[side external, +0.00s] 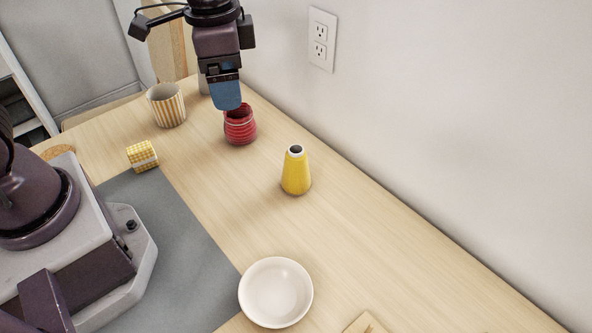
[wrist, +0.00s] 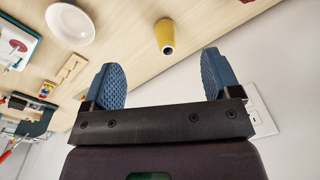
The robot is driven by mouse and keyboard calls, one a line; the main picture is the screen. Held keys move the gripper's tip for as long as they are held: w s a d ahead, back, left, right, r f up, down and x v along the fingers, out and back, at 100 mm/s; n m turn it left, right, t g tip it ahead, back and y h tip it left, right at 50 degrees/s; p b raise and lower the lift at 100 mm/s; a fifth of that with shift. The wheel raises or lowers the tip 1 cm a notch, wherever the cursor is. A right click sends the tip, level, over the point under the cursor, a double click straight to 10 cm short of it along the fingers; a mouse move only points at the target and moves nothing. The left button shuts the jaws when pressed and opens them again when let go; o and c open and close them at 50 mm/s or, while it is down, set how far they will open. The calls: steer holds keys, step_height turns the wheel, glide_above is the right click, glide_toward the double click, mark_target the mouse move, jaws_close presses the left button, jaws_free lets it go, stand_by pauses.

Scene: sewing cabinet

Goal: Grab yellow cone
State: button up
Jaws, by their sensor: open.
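The yellow cone (side external: 296,173) stands upright on the wooden table, right of centre in the side view, with a dark-holed white top. It also shows in the wrist view (wrist: 165,36), ahead of and between my fingers, with clear distance to them. My gripper (side external: 227,100) has blue fingers and is above the red ribbed cup, up and left of the cone in the side view. In the wrist view my gripper (wrist: 164,78) is open and its two fingers are wide apart with nothing between them.
The red ribbed cup (side external: 240,128) is close below my fingers. A striped cup (side external: 167,106), a yellow checked block (side external: 142,156) and a white bowl (side external: 275,293) stand on the table. A wall (side external: 450,120) with an outlet bounds the right side. The table around the cone is clear.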

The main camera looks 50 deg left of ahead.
mark_target(295, 162)
steer(key=w+d+f+m, duration=0.5)
steer(key=w+f+m, duration=0.3)
steer(key=w+m, duration=0.15)
steer(key=shift+m+g, duration=0.3)
steer(key=shift+m, duration=0.25)
steer(key=shift+a+f, duration=0.2)
steer(key=shift+f, duration=2.95)
steer(key=shift+a+f, duration=0.15)
steer(key=shift+f, duration=3)
steer(key=c, duration=1)
steer(key=shift+c, duration=0.2)
